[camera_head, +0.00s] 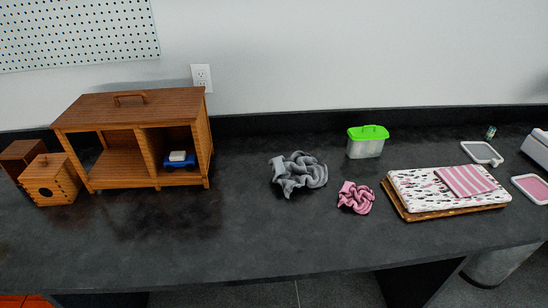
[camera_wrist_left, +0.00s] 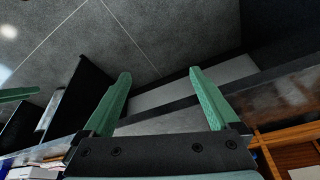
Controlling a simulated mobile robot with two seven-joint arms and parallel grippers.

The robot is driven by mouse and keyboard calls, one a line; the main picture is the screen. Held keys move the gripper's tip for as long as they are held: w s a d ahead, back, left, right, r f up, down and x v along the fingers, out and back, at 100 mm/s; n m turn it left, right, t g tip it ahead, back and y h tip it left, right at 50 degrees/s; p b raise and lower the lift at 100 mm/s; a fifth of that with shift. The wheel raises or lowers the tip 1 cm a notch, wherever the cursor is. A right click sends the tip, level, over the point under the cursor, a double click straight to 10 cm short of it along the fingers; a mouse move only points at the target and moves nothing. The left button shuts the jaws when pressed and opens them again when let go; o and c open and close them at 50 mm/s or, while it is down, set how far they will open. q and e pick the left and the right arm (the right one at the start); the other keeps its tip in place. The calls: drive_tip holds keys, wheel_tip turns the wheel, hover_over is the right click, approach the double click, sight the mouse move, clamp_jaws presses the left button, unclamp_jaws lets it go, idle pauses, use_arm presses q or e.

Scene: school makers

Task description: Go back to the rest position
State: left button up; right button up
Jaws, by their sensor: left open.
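My left gripper (camera_wrist_left: 162,90) shows in the left wrist view with its two green fingers spread apart and nothing between them. Grey floor and the dark underside area of the counter lie beyond the fingertips. Neither gripper shows in the head view.
A dark counter (camera_head: 240,240) runs along the wall. On it stand a wooden two-compartment box (camera_head: 125,107), a small wooden box (camera_head: 50,180), grey cloth (camera_head: 299,174), pink cloth (camera_head: 356,197), a green-lidded container (camera_head: 366,145) and a patterned cloth stack (camera_head: 430,190). The front middle is clear.

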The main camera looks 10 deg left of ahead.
use_arm(q)
drive_tip(key=w+d+f+t+h, duration=0.1)
drive_tip(key=w+d+f+t, duration=0.1)
drive_tip(key=f, duration=0.3)
drive_tip(key=w+d+f+t, duration=0.1)
drive_tip(key=d+f+t, duration=0.1)
drive_tip(key=f, duration=0.4)
drive_tip(key=shift+w+t+h+b, duration=0.3)
drive_tip(key=shift+w+t+h, duration=0.1)
drive_tip(key=shift+t, duration=0.2)
